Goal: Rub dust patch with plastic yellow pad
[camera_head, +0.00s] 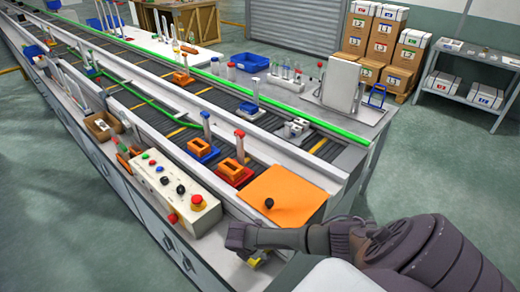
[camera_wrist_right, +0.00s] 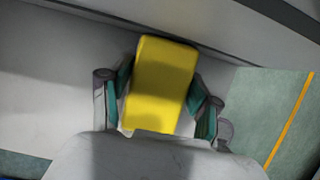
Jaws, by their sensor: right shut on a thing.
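The yellow pad (camera_wrist_right: 160,85) is a rounded block between the two fingers of my right gripper (camera_wrist_right: 163,78) in the right wrist view, with a pale grey surface behind it. In the head view my right gripper (camera_head: 250,250) is low at the near right end of the bench, in front of the orange panel. A small part of the yellow pad (camera_head: 253,263) shows under it. I cannot tell whether the pad touches the surface. I cannot make out a dust patch in either view. My left gripper is not in view.
The orange panel (camera_head: 283,197) with a black knob (camera_head: 269,203) lies just beyond my right gripper. A control box (camera_head: 172,195) with buttons and a red stop knob (camera_head: 197,199) is to its left. Orange and blue fixtures (camera_head: 234,173) stand on the conveyor behind.

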